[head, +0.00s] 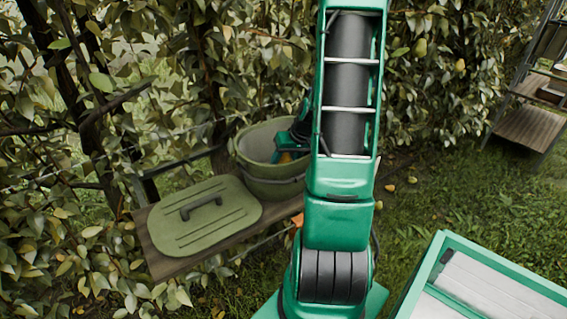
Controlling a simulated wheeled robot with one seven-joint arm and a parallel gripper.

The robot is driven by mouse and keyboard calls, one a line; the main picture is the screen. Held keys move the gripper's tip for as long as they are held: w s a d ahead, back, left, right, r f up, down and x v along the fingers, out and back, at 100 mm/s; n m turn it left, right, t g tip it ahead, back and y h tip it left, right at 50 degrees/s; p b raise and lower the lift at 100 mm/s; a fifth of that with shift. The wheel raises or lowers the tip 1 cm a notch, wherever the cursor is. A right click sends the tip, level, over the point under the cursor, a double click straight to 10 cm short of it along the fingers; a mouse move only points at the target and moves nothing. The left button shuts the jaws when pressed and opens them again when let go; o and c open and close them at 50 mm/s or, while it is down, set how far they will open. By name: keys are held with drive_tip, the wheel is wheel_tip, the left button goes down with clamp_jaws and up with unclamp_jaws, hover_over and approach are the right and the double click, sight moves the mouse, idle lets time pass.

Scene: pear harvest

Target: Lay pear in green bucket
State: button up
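The green bucket (248,165) stands upright and open on a wooden bench, left of my arm. My gripper (287,152) is at the bucket's right side, over or inside its opening, and partly hidden behind my green arm. A small yellow-orange patch shows right at the gripper's lower end. It may be the pear, but it is too small to tell. I cannot see whether the fingers are open or shut. The right part of the bucket is hidden by my arm.
A flat green lid (178,232) with a dark handle lies on the wooden bench (282,208), left of the bucket. Leafy branches stand close behind. Several pears hang at the upper right, and some fruit lies on the grass. A wooden step stand (528,127) is at the far right.

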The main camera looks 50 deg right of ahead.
drive_tip(key=shift+f, duration=0.6)
drive_tip(key=o, duration=1.2)
drive_tip(key=shift+c, duration=0.2)
drive_tip(key=v, duration=1.3)
drive_tip(key=shift+r, duration=0.2)
drive_tip(key=shift+w, duration=0.2)
drive_tip(key=shift+w, duration=0.1)
